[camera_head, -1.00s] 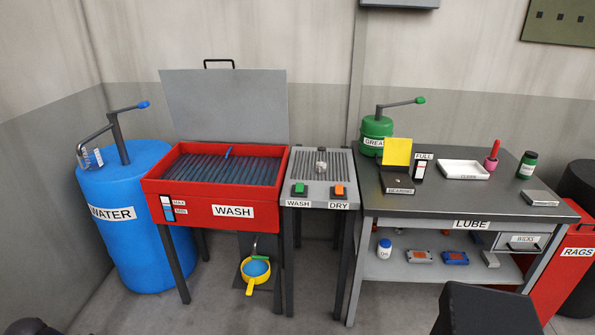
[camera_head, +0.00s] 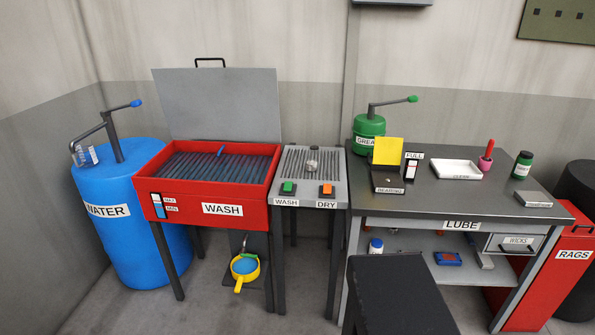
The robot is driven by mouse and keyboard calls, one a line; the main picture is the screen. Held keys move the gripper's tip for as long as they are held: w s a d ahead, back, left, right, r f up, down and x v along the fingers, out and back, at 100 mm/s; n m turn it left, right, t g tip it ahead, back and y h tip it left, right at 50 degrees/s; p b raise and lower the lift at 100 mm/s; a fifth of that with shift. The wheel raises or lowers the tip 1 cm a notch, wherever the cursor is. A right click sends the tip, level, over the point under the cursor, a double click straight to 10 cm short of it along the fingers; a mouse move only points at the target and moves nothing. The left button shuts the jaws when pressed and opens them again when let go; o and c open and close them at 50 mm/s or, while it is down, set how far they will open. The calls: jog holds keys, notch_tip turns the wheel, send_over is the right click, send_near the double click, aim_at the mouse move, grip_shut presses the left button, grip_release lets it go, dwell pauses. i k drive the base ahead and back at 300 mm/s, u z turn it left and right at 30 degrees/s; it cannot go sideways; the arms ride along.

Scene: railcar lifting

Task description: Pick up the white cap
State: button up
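I cannot make out a clearly white cap. A small pale metallic piece (camera_head: 312,166) sits on the ribbed top of the wash and dry stand (camera_head: 330,160); its exact nature is too small to tell. A white bottle with a blue cap (camera_head: 375,246) stands on the lower shelf of the LUBE bench (camera_head: 445,210). My gripper's fingers are not in view. A dark block (camera_head: 398,285) fills the bottom centre right, and I cannot tell whether it is part of my arm.
The red WASH basin (camera_head: 222,209) stands open beside the blue WATER drum (camera_head: 125,240). On the bench are a green grease pump (camera_head: 369,127), a white tray (camera_head: 455,170), a pink pot (camera_head: 485,163) and a green jar (camera_head: 523,165).

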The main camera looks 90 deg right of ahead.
aim_at(311, 165)
jog(key=u, duration=0.25)
jog(key=k, duration=2.9)
jog(key=z, duration=1.5)
